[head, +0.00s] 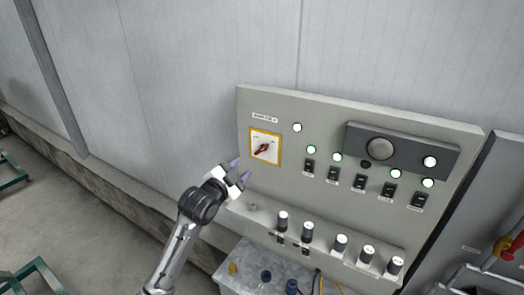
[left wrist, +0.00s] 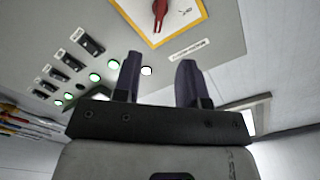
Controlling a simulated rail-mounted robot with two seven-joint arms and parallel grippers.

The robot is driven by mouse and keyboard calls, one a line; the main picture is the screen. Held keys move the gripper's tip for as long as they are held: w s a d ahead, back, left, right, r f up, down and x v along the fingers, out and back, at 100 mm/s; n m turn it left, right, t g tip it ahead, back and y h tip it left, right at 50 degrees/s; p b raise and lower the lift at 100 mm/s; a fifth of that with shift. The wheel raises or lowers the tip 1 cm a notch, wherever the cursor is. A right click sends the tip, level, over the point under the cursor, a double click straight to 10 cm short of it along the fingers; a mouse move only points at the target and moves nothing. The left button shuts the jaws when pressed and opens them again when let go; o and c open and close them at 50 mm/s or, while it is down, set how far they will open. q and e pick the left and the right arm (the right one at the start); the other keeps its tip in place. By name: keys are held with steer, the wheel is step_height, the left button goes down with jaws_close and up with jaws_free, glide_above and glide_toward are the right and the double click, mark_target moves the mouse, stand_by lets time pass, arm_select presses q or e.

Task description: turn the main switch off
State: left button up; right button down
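The main switch (head: 265,147) is a red rotary handle on a white plate with a yellow border, at the upper left of the grey control panel (head: 330,118). The handle sits at a slant in the head view. In the left wrist view the red handle (left wrist: 160,12) shows at the top edge, partly cut off. My left gripper (head: 240,170) is just below and left of the switch, apart from it. Its two dark fingers (left wrist: 158,80) are apart with nothing between them. My right gripper is in neither view.
Several small black switches (head: 335,174) with lit green lamps (head: 311,149) line the panel right of the main switch. Several white-topped knobs (head: 308,230) stand along the lower ledge. A grey box (head: 250,275) with coloured fittings is below. The wall left of the panel is clear.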

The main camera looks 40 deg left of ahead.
mark_target(261, 150)
arm_select(q)
steer(key=w+p, duration=0.1)
steer(key=w, duration=0.3)
steer(key=w+a+p, duration=0.1)
steer(key=w, duration=0.7)
steer(key=shift+a+p, duration=0.2)
steer(key=shift+p, duration=0.2)
steer(key=shift+c, duration=0.4)
jaws_close()
